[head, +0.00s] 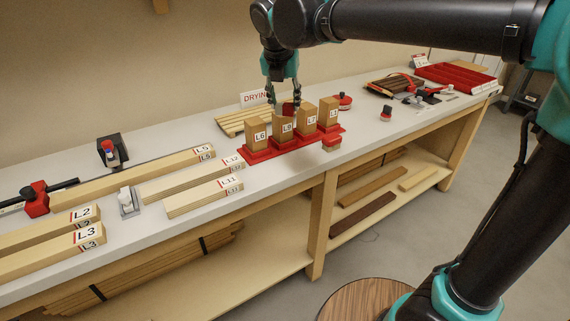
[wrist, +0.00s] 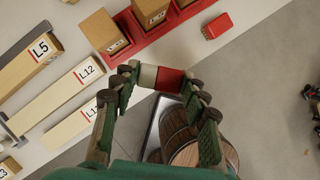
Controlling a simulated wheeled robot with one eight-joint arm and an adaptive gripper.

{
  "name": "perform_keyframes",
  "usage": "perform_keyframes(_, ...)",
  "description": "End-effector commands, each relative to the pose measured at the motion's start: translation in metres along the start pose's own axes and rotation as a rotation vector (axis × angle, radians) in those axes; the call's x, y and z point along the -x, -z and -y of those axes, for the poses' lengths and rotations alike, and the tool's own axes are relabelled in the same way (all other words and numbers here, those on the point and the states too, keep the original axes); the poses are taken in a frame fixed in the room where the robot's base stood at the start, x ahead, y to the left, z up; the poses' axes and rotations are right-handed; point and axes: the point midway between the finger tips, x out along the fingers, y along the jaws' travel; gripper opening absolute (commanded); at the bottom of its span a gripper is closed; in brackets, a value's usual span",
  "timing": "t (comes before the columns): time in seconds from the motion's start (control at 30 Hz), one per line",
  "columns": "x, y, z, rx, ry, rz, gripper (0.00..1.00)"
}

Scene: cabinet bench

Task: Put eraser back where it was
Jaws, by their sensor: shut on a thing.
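The eraser (wrist: 164,78), a small block with a white end and a red end, is between the fingertips of my gripper (wrist: 161,82) in the wrist view. My gripper is shut on it. In the head view my gripper (head: 284,98) points down over the red rack of labelled blocks. The red part of the eraser (head: 288,108) shows there between its fingers, in front of or against the L9 block. Whether it touches that block I cannot tell.
Upright wooden blocks L6 (head: 257,133), L9 (head: 286,127), L7 (head: 307,117) and L1 stand in the red rack (head: 258,156). Long labelled bars (head: 190,165) lie to the left. A red tray (head: 455,77) and small tools are at the far right. The bench front edge is close.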

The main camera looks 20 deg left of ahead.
Motion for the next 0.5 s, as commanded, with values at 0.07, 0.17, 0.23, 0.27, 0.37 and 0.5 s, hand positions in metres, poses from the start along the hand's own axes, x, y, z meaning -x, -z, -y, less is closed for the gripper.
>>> perform_keyframes(0.07, -0.015, 0.006, 0.000, 0.000, 0.000, 0.000, 0.17)
perform_keyframes(0.17, -0.038, 0.016, 0.000, -0.001, 0.001, -0.001, 0.17)
perform_keyframes(0.23, -0.054, 0.022, 0.000, -0.002, 0.001, -0.001, 0.17)
perform_keyframes(0.27, -0.061, 0.025, 0.000, -0.002, 0.001, -0.001, 0.17)
perform_keyframes(0.37, -0.084, 0.034, 0.000, -0.003, 0.002, -0.001, 0.17)
perform_keyframes(0.5, -0.113, 0.046, 0.000, -0.003, 0.002, -0.001, 0.17)
